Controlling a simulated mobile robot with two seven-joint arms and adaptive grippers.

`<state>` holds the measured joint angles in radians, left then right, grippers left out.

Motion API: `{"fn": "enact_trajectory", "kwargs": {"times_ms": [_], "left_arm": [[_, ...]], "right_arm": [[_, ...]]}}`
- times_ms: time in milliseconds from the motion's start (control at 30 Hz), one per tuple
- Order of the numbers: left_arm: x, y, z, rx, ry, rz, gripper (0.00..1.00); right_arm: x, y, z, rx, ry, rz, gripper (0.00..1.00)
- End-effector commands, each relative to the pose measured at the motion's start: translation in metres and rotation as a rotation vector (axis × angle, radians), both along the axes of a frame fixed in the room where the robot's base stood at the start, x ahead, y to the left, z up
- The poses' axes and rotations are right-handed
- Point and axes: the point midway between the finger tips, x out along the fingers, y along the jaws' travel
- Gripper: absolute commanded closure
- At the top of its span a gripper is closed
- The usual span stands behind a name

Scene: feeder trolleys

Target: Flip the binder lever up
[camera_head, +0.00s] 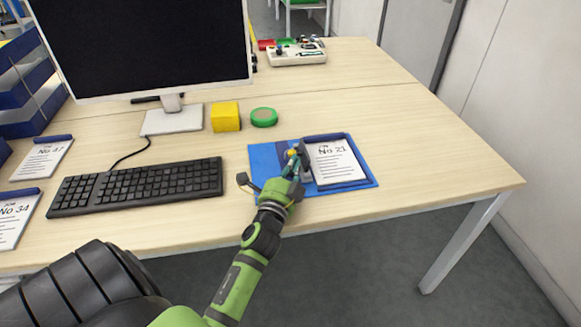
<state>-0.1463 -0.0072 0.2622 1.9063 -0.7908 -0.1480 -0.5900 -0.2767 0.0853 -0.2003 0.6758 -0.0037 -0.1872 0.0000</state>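An open blue binder (263,157) lies flat near the front edge of the desk. A white sheet marked No 21 (334,163) is on its right half. A dark grey binder mechanism (305,164) stands near its middle, mostly hidden behind my gripper. A small yellow piece (292,153) shows at the fingertips; I cannot tell whether it is part of the lever. My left gripper (295,163) is over the binder, right at the mechanism. Its fingers are too small and overlapped to show whether they are open or shut. My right gripper is out of view.
A black keyboard (138,186) lies left of the binder. A yellow block (225,117) and a green round roll (264,117) sit behind it, beside the monitor (150,45). Job sheets lie at far left. The desk right of the binder (440,165) is clear.

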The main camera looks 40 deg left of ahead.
Motion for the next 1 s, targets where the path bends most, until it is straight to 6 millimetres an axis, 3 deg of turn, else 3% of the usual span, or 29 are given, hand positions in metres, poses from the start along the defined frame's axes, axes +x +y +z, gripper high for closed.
{"fn": "enact_trajectory", "kwargs": {"times_ms": [200, 400, 1000], "left_arm": [[-0.045, -0.017, -0.003, -0.001, -0.001, 0.001, 1.00], [-0.069, -0.027, -0.004, 0.001, -0.005, -0.001, 1.00], [-0.074, -0.030, -0.004, 0.003, -0.008, -0.003, 1.00]], "right_arm": [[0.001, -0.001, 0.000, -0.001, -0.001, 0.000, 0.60], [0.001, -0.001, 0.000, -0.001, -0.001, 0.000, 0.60], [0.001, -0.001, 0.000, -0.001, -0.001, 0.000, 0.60]]}}
